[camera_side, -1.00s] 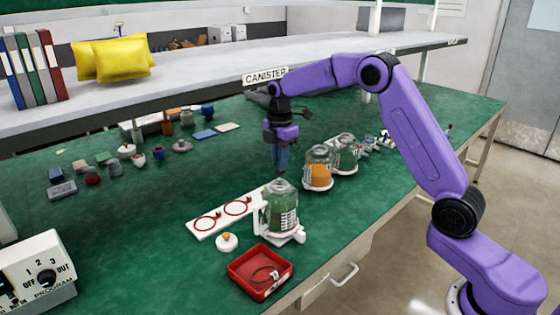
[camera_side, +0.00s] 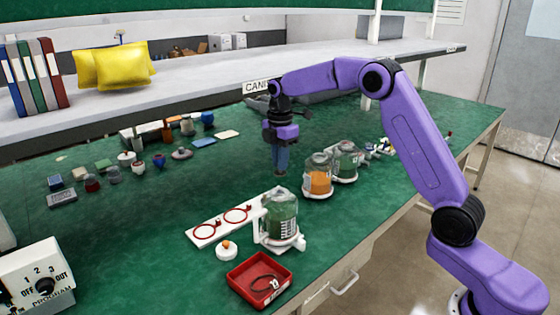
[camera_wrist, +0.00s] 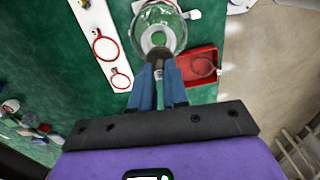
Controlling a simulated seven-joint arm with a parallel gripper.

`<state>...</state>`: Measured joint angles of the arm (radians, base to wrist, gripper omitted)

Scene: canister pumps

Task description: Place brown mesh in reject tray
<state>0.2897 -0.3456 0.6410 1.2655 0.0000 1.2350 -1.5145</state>
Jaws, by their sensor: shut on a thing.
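A red tray (camera_side: 240,289) stands on the green bench in front of the near canister; it also shows in the wrist view (camera_wrist: 190,52). A thin dark ring (camera_side: 266,283) lies inside it and looks brownish in the wrist view (camera_wrist: 203,67). I cannot be sure it is the brown mesh. My gripper (camera_side: 281,170) points down above and behind the near clear canister (camera_side: 281,213), apart from the red tray. In the wrist view its fingertips (camera_wrist: 158,62) are close together.
A white holder (camera_side: 222,225) with two red rings lies left of the near canister. A white disc (camera_side: 226,250) with an orange knob sits by the tray. Two more canisters, orange (camera_side: 318,182) and green (camera_side: 347,161), stand to the right.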

